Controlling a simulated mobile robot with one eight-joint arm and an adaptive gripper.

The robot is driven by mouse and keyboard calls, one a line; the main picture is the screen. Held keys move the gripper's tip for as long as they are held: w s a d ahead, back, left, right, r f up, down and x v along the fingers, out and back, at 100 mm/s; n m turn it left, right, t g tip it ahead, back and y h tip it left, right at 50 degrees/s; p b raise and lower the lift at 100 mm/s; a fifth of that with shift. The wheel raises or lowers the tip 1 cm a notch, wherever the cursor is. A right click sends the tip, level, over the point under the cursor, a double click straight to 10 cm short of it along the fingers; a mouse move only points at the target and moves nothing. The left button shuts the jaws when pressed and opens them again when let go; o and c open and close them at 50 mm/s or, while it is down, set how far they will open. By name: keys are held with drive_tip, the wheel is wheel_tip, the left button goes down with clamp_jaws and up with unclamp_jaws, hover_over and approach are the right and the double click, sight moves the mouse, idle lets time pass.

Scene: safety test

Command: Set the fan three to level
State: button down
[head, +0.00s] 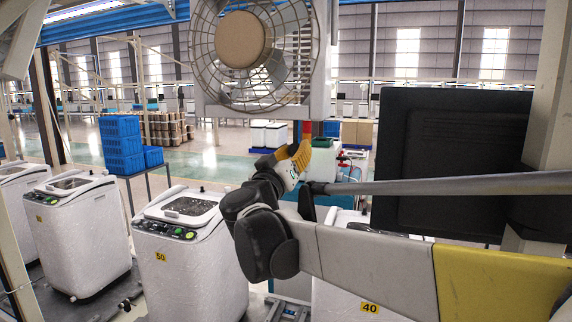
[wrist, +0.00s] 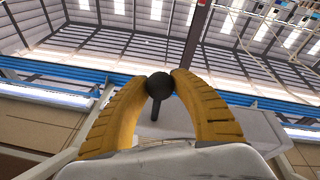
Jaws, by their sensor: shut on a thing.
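A fan (head: 290,98) with a round wire guard and a tan hub hangs at the top middle of the head view. My gripper (head: 302,152), with yellow fingers, is raised just below the fan's lower right corner. In the wrist view, the two fingertips (wrist: 160,86) close from both sides on a black ball knob (wrist: 159,84) with a short dark stem. The stem runs down toward a grey housing (wrist: 240,130) behind the fingers. The knob is hidden in the head view, and no level marks can be read.
A large black panel (head: 450,150) stands to the right, behind my arm. White washing machines (head: 190,260) stand below on the left. Blue crates (head: 122,145) sit on a table farther back.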

drive_tip(key=shift+w+r, duration=0.1)
drive_tip(key=shift+w, duration=0.05)
drive_tip(key=c, duration=1)
unclamp_jaws()
drive_tip(key=v, duration=1.2)
drive_tip(key=shift+d, duration=0.1)
